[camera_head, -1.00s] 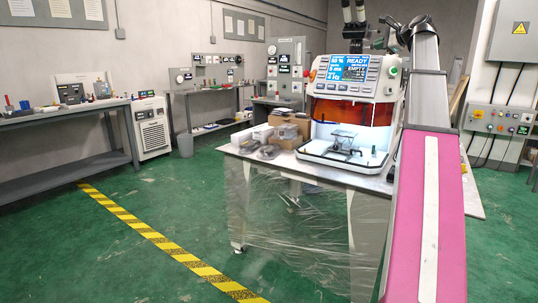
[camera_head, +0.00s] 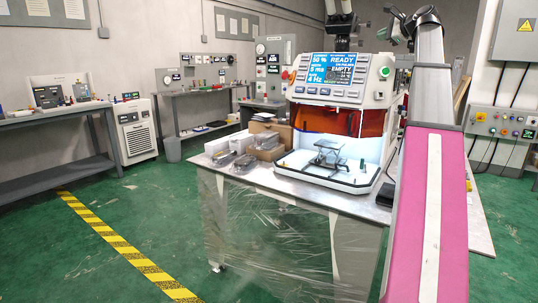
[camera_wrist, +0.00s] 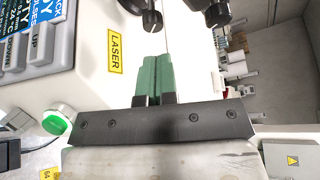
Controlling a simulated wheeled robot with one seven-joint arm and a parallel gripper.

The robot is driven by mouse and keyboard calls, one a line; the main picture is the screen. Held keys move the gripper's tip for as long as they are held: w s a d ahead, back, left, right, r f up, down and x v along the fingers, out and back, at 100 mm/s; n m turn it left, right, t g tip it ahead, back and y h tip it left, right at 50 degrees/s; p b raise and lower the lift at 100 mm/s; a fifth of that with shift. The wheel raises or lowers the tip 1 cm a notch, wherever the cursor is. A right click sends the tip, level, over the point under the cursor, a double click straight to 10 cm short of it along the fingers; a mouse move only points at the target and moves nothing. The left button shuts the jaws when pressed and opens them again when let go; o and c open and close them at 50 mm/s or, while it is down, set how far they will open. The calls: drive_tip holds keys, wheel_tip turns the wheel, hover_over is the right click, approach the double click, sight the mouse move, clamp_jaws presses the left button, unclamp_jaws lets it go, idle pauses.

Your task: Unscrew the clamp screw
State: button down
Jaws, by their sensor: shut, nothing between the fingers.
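My gripper (camera_wrist: 157,62) shows in the wrist view with its two green fingers shut together and nothing between them. It is beside the white laser machine (camera_head: 345,85), near the yellow LASER label (camera_wrist: 115,52) on its housing. In the head view the machine stands on a bench, with its screen reading READY and EMPTY. A small fixture with a raised plate (camera_head: 328,148) stands in its lit, open chamber.
The bench (camera_head: 285,187) also holds cardboard boxes (camera_head: 268,152) and small packets left of the machine. Black knobs (camera_wrist: 152,20) are close beyond my fingers, and a green button (camera_wrist: 57,122) is at their left. Green floor is clear left of the bench.

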sight(361, 43)
drive_tip(key=shift+w+d, duration=0.15)
drive_tip(key=shift+w, duration=0.25)
drive_tip(key=shift+w+a, duration=0.6)
drive_tip(key=shift+a, duration=0.35)
drive_tip(key=shift+w+a, duration=0.6)
drive_tip(key=shift+a, duration=0.35)
drive_tip(key=shift+w+a, duration=0.6)
drive_tip(key=shift+a, duration=0.35)
drive_tip(key=shift+s+a+f, duration=0.2)
drive_tip(key=shift+f, duration=0.1)
drive_tip(key=shift+s+a+f, duration=0.1)
drive_tip(key=shift+s+f, duration=0.05)
drive_tip(key=shift+f, duration=0.15)
drive_tip(key=shift+s+a+f, duration=0.1)
drive_tip(key=shift+f, duration=0.45)
